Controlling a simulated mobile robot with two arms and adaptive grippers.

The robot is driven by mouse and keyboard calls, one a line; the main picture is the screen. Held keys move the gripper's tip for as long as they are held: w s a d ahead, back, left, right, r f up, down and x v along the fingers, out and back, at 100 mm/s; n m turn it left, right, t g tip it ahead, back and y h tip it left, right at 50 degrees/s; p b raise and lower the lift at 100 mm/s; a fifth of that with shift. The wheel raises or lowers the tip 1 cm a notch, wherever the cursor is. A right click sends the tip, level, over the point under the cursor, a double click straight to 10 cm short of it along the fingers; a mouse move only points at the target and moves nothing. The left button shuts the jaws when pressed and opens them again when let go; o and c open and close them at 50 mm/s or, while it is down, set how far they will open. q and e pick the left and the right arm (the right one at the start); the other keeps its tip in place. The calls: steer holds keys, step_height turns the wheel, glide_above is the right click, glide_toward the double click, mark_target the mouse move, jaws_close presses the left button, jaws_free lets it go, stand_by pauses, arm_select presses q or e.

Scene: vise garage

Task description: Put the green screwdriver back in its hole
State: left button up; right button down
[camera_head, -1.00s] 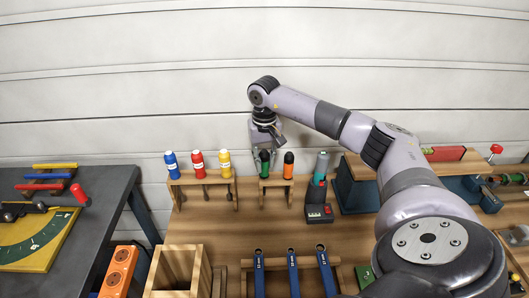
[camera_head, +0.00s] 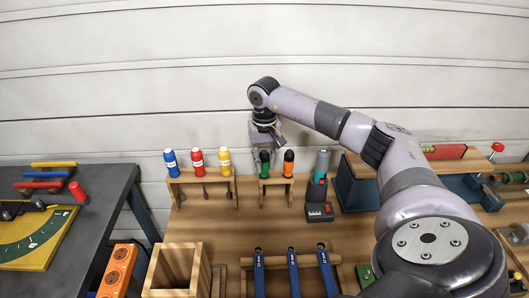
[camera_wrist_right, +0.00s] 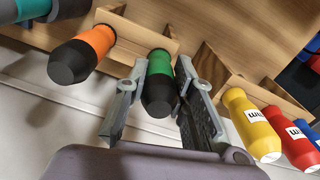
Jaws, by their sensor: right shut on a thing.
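The green screwdriver (camera_head: 265,158), with a green and black handle, stands upright at the left of the small wooden rack (camera_head: 277,180). In the right wrist view its handle (camera_wrist_right: 159,72) meets the rack's wood, level with the orange one beside it. Its shaft and the hole are hidden there. My right gripper (camera_head: 266,147) comes from above, and its two fingers (camera_wrist_right: 160,100) lie on either side of the handle, shut on it. My left gripper is not in view.
An orange screwdriver (camera_head: 289,163) stands close on the right in the same rack. A second rack (camera_head: 203,180) on the left holds blue, red and yellow screwdrivers. A cordless tool (camera_head: 319,185) stands to the right. An open wooden box (camera_head: 172,270) is in front.

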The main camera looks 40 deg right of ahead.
steer(key=c, duration=1.3)
jaws_free()
steer(key=o, duration=0.3)
steer(key=shift+o, duration=0.2)
steer(key=shift+r, duration=0.1)
steer(key=shift+r+p, duration=2.3)
steer(key=shift+r, duration=1.15)
steer(key=shift+f, duration=0.1)
